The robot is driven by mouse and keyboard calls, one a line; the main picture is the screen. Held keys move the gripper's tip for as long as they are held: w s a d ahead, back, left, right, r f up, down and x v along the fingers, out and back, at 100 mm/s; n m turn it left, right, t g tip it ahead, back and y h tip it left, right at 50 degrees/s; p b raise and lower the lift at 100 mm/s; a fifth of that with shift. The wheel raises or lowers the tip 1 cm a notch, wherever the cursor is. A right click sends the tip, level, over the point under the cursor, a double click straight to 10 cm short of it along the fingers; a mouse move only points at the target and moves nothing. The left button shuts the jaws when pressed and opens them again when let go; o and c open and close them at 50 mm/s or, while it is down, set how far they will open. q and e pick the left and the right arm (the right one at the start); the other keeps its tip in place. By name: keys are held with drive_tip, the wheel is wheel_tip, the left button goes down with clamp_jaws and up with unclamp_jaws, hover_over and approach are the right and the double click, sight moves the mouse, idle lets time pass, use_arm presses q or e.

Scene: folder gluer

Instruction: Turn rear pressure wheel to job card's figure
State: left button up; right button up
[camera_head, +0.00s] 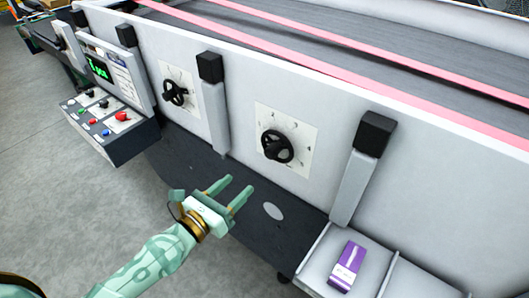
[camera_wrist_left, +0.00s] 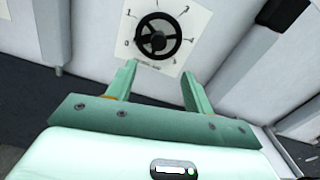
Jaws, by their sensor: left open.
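Two black handwheels sit on white dial plates on the machine's side: a nearer, larger-looking one (camera_head: 277,146) and a farther one (camera_head: 175,92). I cannot tell from labels which is the rear wheel. My left gripper (camera_head: 238,186) is open and empty, below and left of the nearer wheel and apart from it. In the left wrist view a black wheel (camera_wrist_left: 158,37) lies ahead beyond the open fingertips (camera_wrist_left: 159,72), with figures around it; its setting is unclear. A sheet of small print (camera_head: 123,80) beside the green-lit screen may be the job card; it is unreadable.
A control panel (camera_head: 112,130) with a red knob and several buttons stands at left. Black-capped posts (camera_head: 213,105) and (camera_head: 356,175) flank the nearer wheel. A purple box (camera_head: 347,265) lies on a light tray at lower right. Pink belts run along the top.

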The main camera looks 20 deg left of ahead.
sight(268, 155)
use_arm(q)
drive_tip(key=p+x, duration=0.1)
drive_tip(key=x, duration=1.1)
drive_tip(key=shift+w+f, duration=0.1)
drive_tip(key=shift+w, duration=0.2)
drive_tip(key=c, duration=1)
